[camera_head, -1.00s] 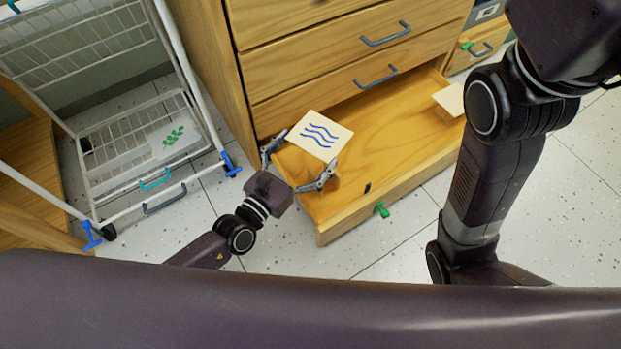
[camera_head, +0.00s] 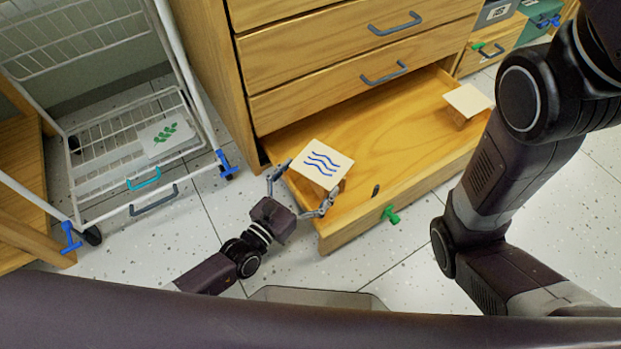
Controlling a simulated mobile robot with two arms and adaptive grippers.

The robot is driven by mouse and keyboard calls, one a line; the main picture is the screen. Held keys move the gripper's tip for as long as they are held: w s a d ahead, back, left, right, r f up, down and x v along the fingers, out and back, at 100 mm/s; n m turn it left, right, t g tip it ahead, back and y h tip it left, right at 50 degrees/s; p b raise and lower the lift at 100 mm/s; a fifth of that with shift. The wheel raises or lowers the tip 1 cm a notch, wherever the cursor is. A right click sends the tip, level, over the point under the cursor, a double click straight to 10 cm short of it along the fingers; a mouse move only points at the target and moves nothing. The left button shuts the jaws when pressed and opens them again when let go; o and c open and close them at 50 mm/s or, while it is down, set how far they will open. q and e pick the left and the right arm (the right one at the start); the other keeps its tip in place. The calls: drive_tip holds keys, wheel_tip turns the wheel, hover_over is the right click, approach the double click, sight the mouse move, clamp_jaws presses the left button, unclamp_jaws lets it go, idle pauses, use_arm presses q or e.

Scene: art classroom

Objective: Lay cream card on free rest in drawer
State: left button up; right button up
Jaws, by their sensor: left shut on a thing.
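The cream card with blue wavy lines (camera_head: 318,166) is between the fingers of my left gripper (camera_head: 301,191), which is shut on it by its edges. The card is at the left end of the open wooden drawer (camera_head: 385,143), printed face up. A bit of wood shows under its right edge; whether the card touches it is hidden. At the drawer's right end, a plain cream square (camera_head: 468,99) sits on a small wooden support. My right arm crosses the right side, and its gripper is out of view.
The drawer front carries a green handle (camera_head: 390,214). Closed drawers with grey handles (camera_head: 384,73) rise behind. A white wire cart (camera_head: 120,150) at left holds a card with a green leaf (camera_head: 166,137). The drawer's middle is clear.

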use_arm(q)
drive_tip(key=shift+f+b, duration=0.15)
drive_tip(key=shift+b, duration=0.15)
drive_tip(key=o, duration=0.6)
drive_tip(key=shift+c, duration=0.2)
